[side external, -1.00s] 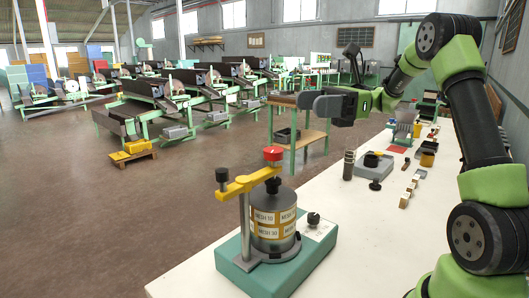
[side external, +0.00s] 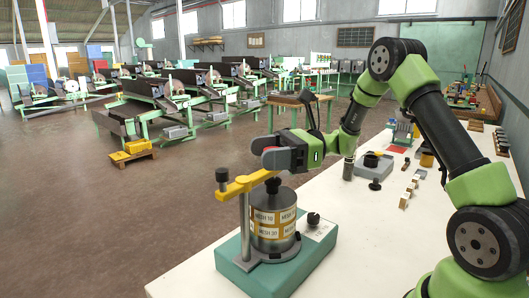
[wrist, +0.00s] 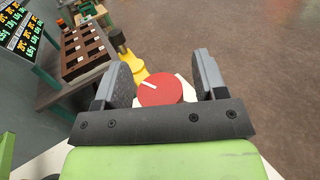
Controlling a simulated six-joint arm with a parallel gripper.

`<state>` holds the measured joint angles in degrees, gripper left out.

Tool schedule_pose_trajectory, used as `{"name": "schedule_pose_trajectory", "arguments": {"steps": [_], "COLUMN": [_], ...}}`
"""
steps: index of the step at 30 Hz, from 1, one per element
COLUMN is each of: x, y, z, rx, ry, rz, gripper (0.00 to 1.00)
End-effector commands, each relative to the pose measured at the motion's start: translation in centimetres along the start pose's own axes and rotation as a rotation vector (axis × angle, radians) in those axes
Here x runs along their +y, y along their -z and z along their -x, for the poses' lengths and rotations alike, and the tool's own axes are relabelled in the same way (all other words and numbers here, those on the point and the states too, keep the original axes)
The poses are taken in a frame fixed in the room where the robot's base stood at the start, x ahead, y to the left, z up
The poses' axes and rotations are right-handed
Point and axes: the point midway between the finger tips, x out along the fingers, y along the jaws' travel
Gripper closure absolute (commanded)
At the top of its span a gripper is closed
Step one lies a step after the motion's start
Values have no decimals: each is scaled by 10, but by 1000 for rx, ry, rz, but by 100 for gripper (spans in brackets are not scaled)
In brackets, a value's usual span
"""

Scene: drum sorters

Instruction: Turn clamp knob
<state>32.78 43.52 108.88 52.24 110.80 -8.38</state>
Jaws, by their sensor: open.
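The red clamp knob sits on top of the yellow clamp arm (side external: 243,185) over the grey sieve stack (side external: 274,214) with mesh labels. In the wrist view the knob (wrist: 160,90) shows a white pointer line toward the upper left. My gripper (side external: 277,158) is at the knob's height, and its fingers hide most of the knob from the side. In the wrist view my gripper (wrist: 161,80) is open, with one finger on either side of the knob. A gap shows at the right finger; contact at the left finger cannot be told.
The stack and clamp post (side external: 244,228) stand on a teal base (side external: 285,266) with a small black knob (side external: 313,218). The white bench (side external: 345,240) is clear to its right. A dark cylinder (side external: 349,166) and several small blocks stand farther back.

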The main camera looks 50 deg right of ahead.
Motion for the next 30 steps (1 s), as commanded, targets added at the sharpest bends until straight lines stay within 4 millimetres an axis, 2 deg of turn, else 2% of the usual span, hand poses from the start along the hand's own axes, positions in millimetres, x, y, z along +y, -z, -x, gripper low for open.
{"name": "schedule_pose_trajectory", "arguments": {"steps": [10, 11, 15, 17, 30], "x": [0, 0, 0, 0, -1], "y": [0, 0, 0, 0, 0], "z": [-6, -6, -6, -6, -6], "rx": [0, 0, 0, 0, 0], "ry": [1, 1, 1, 1, 84], "rz": [0, 0, 0, 0, -1], "gripper": [35, 40, 72, 84, 84]}}
